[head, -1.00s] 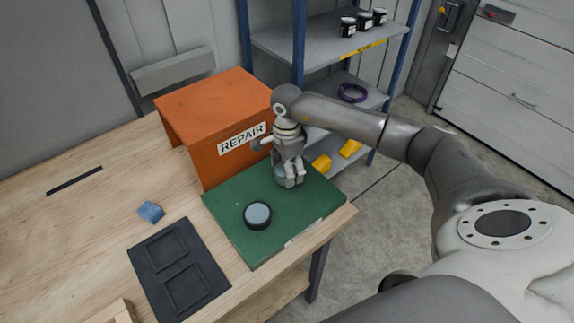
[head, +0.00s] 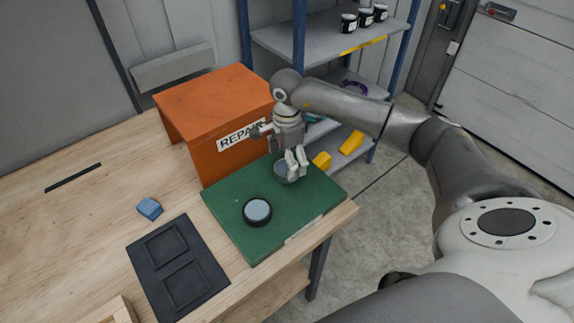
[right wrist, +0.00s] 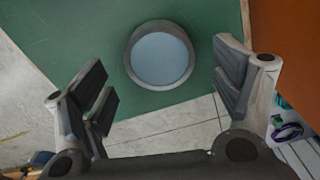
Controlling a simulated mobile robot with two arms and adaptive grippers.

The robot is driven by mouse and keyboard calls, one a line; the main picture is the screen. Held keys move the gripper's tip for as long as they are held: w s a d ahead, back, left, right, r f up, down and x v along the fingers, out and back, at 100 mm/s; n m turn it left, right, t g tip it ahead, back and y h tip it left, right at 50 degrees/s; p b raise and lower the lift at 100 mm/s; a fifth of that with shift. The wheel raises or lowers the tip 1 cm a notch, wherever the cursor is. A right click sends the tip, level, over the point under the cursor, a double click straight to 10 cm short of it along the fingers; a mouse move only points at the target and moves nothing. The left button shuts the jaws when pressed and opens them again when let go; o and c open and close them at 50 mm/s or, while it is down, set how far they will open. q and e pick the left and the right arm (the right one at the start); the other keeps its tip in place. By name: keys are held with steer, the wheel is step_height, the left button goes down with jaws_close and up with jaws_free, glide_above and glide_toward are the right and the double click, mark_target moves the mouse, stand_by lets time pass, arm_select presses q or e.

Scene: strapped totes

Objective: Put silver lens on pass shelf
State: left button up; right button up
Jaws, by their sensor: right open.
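A round lens with a silver-grey rim and pale blue glass (right wrist: 160,54) lies on the green mat (head: 228,228). In the head view this silver lens (head: 283,174) is partly hidden by my right gripper (head: 296,164). In the right wrist view my right gripper (right wrist: 164,88) is open, with its fingers apart and the lens beyond them, not gripped. A second lens with a black rim (head: 257,212) lies on the mat nearer the front. A rack with grey shelves (head: 320,52) stands behind; no pass label is readable. My left gripper is out of view.
An orange box marked REPAIR (head: 208,108) stands close to the left of my right gripper. A black tray (head: 178,268) and a blue block (head: 149,208) lie on the table. Black jars (head: 364,18), a purple ring (head: 354,88) and yellow pieces (head: 351,143) are on the rack.

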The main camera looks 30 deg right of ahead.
step_height(320, 180, up, 10)
steer(key=b, duration=0.2)
steer(key=shift+b, duration=0.35)
steer(key=shift+s+f, duration=0.1)
steer(key=shift+f, duration=0.1)
